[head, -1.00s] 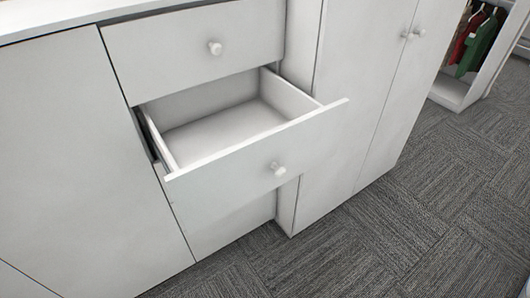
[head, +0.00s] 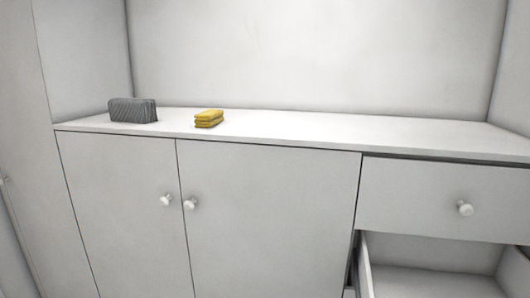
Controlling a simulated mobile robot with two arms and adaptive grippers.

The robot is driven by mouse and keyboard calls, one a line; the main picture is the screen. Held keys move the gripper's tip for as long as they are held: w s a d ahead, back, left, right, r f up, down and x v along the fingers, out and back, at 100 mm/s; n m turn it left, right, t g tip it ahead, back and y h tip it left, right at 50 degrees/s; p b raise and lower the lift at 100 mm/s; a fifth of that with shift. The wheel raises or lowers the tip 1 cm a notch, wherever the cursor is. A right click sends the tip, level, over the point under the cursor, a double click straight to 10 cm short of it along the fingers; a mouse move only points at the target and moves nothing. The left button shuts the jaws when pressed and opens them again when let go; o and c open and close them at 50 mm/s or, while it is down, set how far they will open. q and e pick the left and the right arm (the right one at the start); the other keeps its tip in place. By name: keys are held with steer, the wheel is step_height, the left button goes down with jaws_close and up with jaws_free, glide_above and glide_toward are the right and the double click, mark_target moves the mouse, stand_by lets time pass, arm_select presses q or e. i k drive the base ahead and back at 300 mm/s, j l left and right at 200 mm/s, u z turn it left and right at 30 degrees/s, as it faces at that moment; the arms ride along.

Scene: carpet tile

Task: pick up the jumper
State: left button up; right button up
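A folded yellow cloth item (head: 209,118) lies on the white counter top, left of the middle in the head view. It looks like a folded garment and may be the jumper, but I cannot tell for sure. Neither of my grippers is in view.
A grey ribbed box-like item (head: 133,110) stands on the counter top (head: 330,128), left of the yellow one. The counter's right part is clear. Below are closed cabinet doors (head: 270,215), a shut drawer (head: 440,198) and an open, empty-looking drawer (head: 430,282) at lower right.

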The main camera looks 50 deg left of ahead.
mark_target(140, 110)
steer(key=u, duration=2.45)
steer(key=i+j, duration=0.1)
steer(key=i, duration=0.2)
steer(key=i+j, duration=0.15)
steer(key=i, duration=0.2)
